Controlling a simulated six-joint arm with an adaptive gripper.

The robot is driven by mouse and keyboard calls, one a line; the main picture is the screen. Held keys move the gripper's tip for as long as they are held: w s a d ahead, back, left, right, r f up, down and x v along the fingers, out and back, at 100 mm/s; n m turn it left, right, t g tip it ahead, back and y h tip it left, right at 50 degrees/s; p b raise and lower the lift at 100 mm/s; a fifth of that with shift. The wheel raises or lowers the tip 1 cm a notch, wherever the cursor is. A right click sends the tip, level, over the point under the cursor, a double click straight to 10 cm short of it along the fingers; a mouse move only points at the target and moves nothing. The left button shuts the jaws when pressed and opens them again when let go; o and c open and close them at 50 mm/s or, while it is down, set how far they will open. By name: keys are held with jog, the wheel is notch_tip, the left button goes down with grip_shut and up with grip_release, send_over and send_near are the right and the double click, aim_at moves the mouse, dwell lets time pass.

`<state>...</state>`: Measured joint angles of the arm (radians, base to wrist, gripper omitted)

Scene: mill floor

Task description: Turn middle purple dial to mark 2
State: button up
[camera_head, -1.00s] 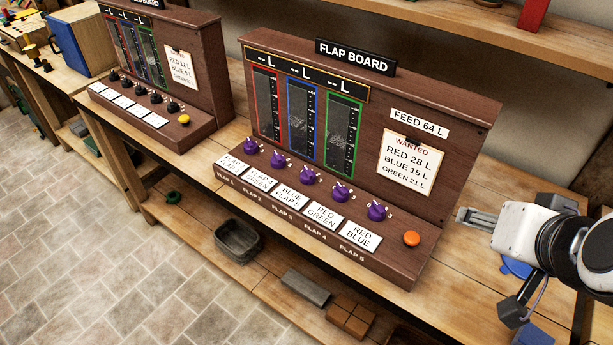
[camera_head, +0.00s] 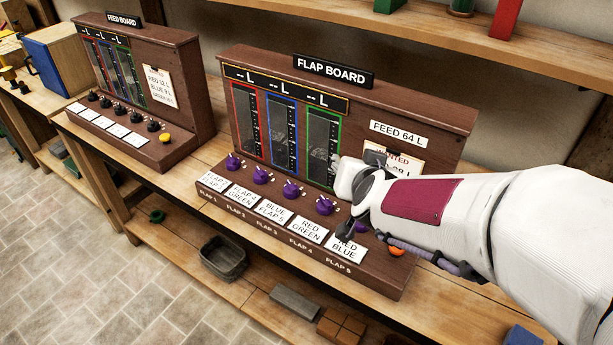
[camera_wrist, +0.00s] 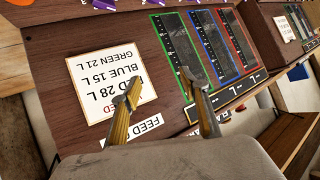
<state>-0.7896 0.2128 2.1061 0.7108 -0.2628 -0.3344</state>
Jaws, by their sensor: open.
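The flap board (camera_head: 440,122) carries a row of several purple dials along its sloping ledge. The middle purple dial (camera_head: 292,188) sits above the white "BLUE FLAP 5" label, with white marks beside it too small to read. My gripper (camera_head: 345,178) is in front of the board, right of and above the middle dial and apart from it. In the wrist view my gripper (camera_wrist: 158,85) is open, its two fingers apart with nothing between them. Purple dials show only partly at that view's top edge. My arm partly hides the rightmost dial.
Orange button (camera_head: 396,250) is partly covered by my arm at the ledge's right. The wanted card (camera_wrist: 105,85) and colour-framed gauges (camera_wrist: 180,55) lie below the fingers. The feed board (camera_head: 180,62) stands left. A wall shelf (camera_head: 400,38) runs above.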

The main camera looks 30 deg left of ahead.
jog(key=s+a+f+t, duration=0.1)
jog(key=s+a+f, duration=0.1)
jog(key=a+f, duration=0.55)
jog(key=t+h, duration=0.2)
send_near(290, 190)
jog(key=shift+w+f+n, duration=0.2)
jog(key=shift+w+n, duration=0.1)
jog(key=shift+w, duration=0.45)
jog(key=shift+x, duration=3.95)
jog(key=shift+s+a, duration=0.1)
jog(key=shift+a, duration=0.05)
jog(key=c, duration=1.1)
